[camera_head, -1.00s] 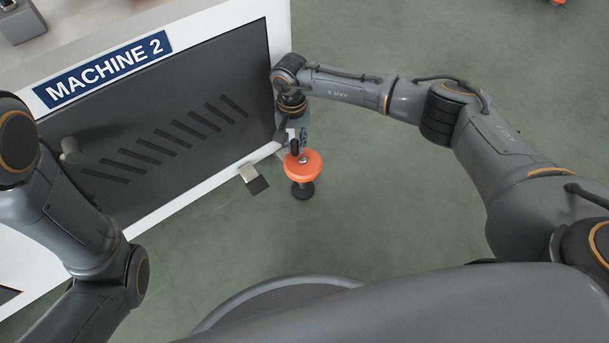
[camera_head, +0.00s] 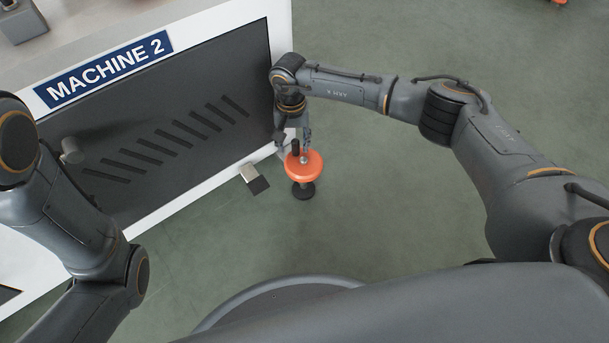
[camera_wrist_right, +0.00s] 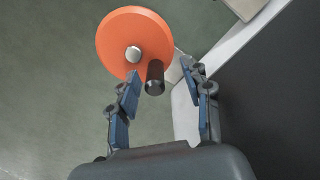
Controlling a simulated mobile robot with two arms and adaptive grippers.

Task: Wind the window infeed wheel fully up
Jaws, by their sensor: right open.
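The orange wheel (camera_head: 306,168) sits on a dark post beside the right end of the machine front. It has a silver hub and a black handle (camera_head: 295,147) standing up near its rim. In the right wrist view the wheel (camera_wrist_right: 121,40) is at the top, and the handle (camera_wrist_right: 155,78) points toward my gripper. My right gripper (camera_head: 295,140) is at the wheel's machine side. In the wrist view its two blue-padded fingers (camera_wrist_right: 160,82) are open, one on each side of the handle, with gaps to both. My left gripper is out of view; only my left arm shows.
The machine (camera_head: 150,120) has a dark vented front, a white frame and a "MACHINE 2" sign (camera_head: 104,69). A grey knob (camera_head: 71,151) sticks out at its left. A small pedal-like plate (camera_head: 254,178) is left of the wheel.

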